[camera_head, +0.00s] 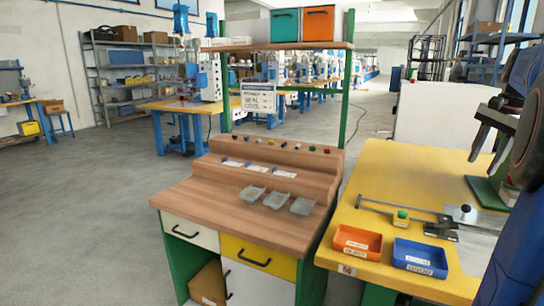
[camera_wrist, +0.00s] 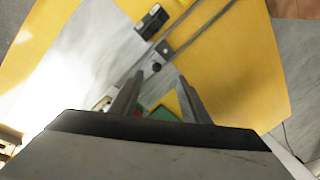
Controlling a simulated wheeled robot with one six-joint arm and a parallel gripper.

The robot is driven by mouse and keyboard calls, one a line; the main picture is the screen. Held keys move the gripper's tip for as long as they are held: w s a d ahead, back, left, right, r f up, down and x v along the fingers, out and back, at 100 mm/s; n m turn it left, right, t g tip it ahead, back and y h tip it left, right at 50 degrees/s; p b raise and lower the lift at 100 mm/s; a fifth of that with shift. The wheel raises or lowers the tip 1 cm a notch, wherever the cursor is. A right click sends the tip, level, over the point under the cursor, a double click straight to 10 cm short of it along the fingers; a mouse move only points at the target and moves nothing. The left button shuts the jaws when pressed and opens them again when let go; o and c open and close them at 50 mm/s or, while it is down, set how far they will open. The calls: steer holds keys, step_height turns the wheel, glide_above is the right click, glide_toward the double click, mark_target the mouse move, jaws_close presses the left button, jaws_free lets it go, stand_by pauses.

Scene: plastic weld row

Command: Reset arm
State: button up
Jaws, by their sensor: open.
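My gripper (camera_head: 486,164) hangs at the right of the head view, above the right side of the yellow table (camera_head: 385,190). In the wrist view my gripper (camera_wrist: 158,85) shows two separated grey fingers with nothing between their tips. A green plate (camera_head: 488,193) lies below the fingers, and part of it shows between them in the wrist view (camera_wrist: 165,113). My arm hides part of the table's right edge.
An orange bin (camera_head: 357,243) and a blue bin (camera_head: 420,258) stand at the table's front. A metal bar fixture (camera_head: 400,208) with a small green-and-yellow block (camera_head: 401,217) lies behind them. A wooden workbench (camera_head: 225,205) with grey trays stands left; grey floor is open beyond.

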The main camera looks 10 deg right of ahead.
steer(key=s+a+f+n, duration=0.2)
steer(key=a+n, duration=0.1)
steer(key=a, duration=0.5)
steer(key=s+a+f+n+t, duration=0.1)
steer(key=a+f+n, duration=0.1)
steer(key=a, duration=0.7)
steer(key=s+a+f+n, duration=0.2)
steer(key=a+f+n, duration=0.1)
steer(key=a, duration=0.5)
steer(key=s+a+f+n+t, duration=0.1)
steer(key=s+a+f+n, duration=0.8)
steer(key=s+a+f, duration=0.5)
steer(key=shift+s+a+f+t, duration=0.3)
steer(key=shift+s+a+f, duration=0.1)
steer(key=shift+a+f, duration=0.45)
steer(key=shift+d, duration=0.1)
steer(key=shift+c, duration=0.7)
